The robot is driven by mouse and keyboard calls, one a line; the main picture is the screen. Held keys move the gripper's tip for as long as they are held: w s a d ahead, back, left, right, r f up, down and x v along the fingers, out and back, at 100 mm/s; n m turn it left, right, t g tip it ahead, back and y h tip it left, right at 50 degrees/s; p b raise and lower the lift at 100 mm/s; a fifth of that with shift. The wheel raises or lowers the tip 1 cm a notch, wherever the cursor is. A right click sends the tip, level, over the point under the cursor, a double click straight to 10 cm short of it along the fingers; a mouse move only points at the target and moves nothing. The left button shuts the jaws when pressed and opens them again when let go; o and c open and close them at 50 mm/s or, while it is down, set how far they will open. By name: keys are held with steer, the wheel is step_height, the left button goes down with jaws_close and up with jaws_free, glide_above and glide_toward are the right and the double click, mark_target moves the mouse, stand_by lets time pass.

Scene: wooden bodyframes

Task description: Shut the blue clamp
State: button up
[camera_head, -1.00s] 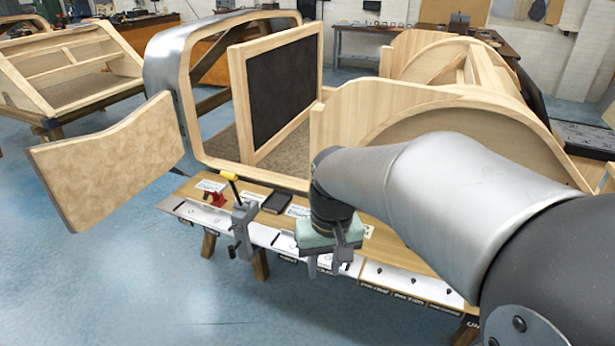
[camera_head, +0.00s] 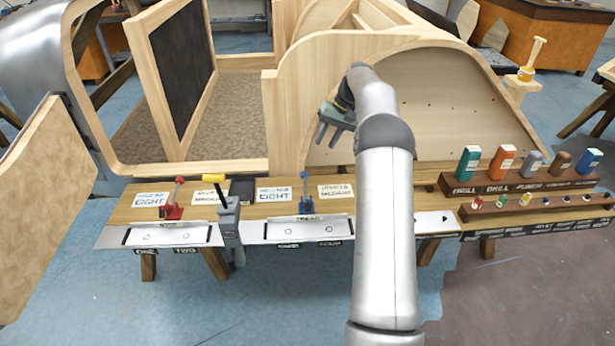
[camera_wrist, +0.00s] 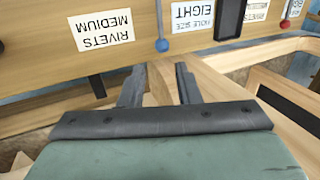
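The blue clamp (camera_head: 306,204) stands on the front edge of the wooden bench, its handle pointing up. In the wrist view its blue handle tip (camera_wrist: 162,45) shows beyond my fingers, near the top; its base is out of that view. My gripper (camera_head: 327,143) is above and behind the clamp in the head view, not touching it. Its two fingers (camera_wrist: 160,83) are apart with nothing between them.
A red clamp (camera_head: 174,208) and a grey clamp with a yellow handle (camera_head: 229,225) stand to the left. Paper labels (camera_head: 274,195) and a dark flat case (camera_head: 242,190) lie on the bench. A curved wooden panel (camera_head: 290,110) rises behind; coloured boxes (camera_head: 503,162) stand right.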

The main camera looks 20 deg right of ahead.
mark_target(305, 179)
steer(key=p+x, duration=0.1)
steer(key=x, duration=1.4)
steer(key=shift+w+a+f, duration=0.1)
steer(key=shift+a+f, duration=0.05)
steer(key=shift+a, duration=0.05)
jaws_close()
